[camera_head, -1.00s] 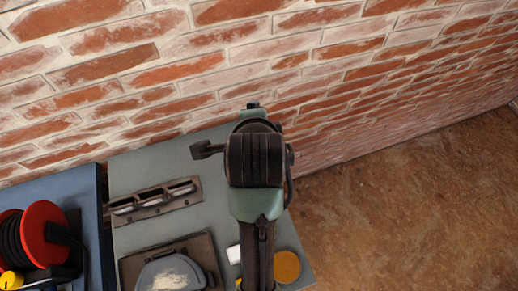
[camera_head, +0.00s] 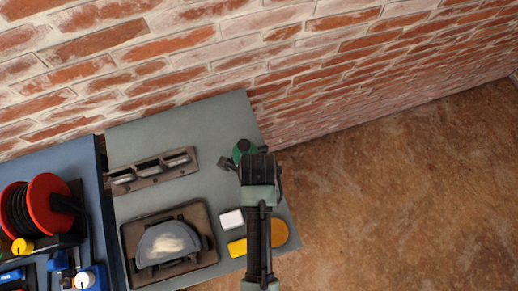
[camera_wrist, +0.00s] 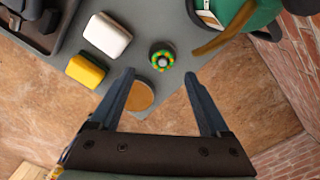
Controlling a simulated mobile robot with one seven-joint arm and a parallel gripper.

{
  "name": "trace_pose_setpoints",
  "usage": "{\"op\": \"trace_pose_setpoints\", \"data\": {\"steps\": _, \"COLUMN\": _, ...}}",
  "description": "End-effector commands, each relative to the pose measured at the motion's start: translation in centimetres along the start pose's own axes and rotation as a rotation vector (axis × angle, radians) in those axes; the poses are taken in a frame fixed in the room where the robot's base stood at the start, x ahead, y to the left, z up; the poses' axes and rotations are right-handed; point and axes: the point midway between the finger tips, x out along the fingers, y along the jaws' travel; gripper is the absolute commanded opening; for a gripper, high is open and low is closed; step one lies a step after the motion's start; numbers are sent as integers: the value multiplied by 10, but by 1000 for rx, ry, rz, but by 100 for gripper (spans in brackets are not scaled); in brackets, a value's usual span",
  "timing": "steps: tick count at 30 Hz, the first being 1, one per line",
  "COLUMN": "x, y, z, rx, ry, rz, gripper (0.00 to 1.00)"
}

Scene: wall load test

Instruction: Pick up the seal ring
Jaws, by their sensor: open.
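A small round green ring with yellow marks and a grey centre (camera_wrist: 161,57) lies on the grey-green table in the wrist view; it looks like the seal ring. In the head view I cannot make it out; my arm covers that area. My gripper (camera_wrist: 160,75) is open and empty. Its two fingertips lie on either side of the ring's line in the wrist view, with the ring just beyond them and between them. The height of the tips above the table is hard to tell.
Close by are a white block (camera_wrist: 107,35), a yellow block (camera_wrist: 86,70), an orange-tan disc (camera_wrist: 140,95) at the table edge and a large green item (camera_wrist: 250,12). A tray (camera_head: 198,262) and a metal rack (camera_head: 152,171) stand left. A brick wall (camera_head: 200,60) rises behind.

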Motion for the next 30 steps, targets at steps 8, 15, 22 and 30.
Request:
{"op": "trace_pose_setpoints", "data": {"steps": 8, "x": 26, "y": -3, "z": -1, "rx": 0, "ry": 1, "rz": 2, "gripper": 80}}
{"op": "trace_pose_setpoints", "data": {"steps": 15, "x": 51, "y": -3, "z": -1, "rx": -1, "ry": 0, "rz": 0, "gripper": 80}}
{"op": "trace_pose_setpoints", "data": {"steps": 22, "x": 53, "y": -4, "z": -1, "rx": -1, "ry": -1, "rz": -2, "gripper": 80}}
{"op": "trace_pose_setpoints", "data": {"steps": 30, "x": 52, "y": -4, "z": -1, "rx": -1, "ry": -1, "rz": -2, "gripper": 37}}
